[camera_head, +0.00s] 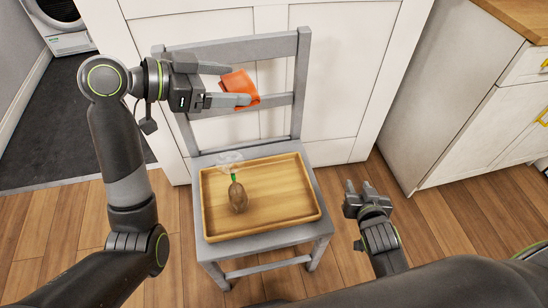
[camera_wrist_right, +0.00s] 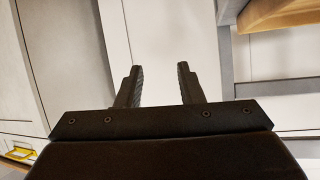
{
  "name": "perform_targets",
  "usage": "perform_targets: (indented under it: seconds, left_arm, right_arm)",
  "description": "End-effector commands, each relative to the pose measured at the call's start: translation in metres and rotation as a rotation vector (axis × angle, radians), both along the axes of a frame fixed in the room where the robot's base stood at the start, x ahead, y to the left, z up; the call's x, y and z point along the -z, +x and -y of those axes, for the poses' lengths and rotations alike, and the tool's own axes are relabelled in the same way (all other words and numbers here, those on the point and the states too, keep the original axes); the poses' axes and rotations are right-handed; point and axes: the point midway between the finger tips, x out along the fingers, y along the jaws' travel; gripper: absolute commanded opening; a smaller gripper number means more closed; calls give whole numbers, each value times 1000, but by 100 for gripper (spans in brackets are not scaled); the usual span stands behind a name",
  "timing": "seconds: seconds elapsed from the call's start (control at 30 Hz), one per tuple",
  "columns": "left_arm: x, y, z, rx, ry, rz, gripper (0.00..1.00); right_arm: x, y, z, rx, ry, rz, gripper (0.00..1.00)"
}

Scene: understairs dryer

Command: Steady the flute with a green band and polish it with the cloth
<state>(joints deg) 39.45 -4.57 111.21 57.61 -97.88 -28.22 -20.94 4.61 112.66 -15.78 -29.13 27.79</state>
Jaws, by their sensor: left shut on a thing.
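The flute (camera_head: 234,178) is a small clear glass with a green band at its middle and a brownish rounded lower part. It is on the wooden tray, left of centre; I cannot tell whether it stands or lies. My left gripper (camera_head: 236,84) is shut on the orange cloth (camera_head: 238,84) and holds it in the air, in front of the chair back, apart from the flute. My right gripper (camera_head: 365,190) is open and empty, right of the chair. Its two spread fingers also show in the right wrist view (camera_wrist_right: 161,85).
The wooden tray (camera_head: 288,208) has raised rims and lies on the seat of a grey chair (camera_head: 303,70). White panelling stands behind it. A white cabinet (camera_head: 450,100) is at the right. The rest of the tray is bare. A white appliance (camera_head: 62,30) shows at the far left.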

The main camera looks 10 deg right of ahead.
Motion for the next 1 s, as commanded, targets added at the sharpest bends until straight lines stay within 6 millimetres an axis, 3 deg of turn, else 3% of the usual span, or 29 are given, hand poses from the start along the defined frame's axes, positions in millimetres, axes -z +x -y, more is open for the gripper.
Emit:
perform_targets:
  seconds: [0.03, 0.2, 0.5, 0.73, 1.0]
  left_arm:
    - [0, 0, 0, 0, 0, 0, 43]
    - [0, 0, 0, 0, 0, 0, 43]
    - [0, 0, 0, -1, 0, 0, 43]
    - [0, 0, 0, -1, 0, 0, 43]
    - [0, 0, 0, 0, 0, 0, 43]
  right_arm:
    - [-12, 16, -1, -16, -10, 76, 34]
    - [-53, 57, -15, -105, -28, 320, 34]
    - [-116, 101, -68, -400, -15, 666, 34]
    - [-145, 111, -122, -726, 27, 819, 34]
    - [-148, 102, -181, -1169, 101, 827, 34]
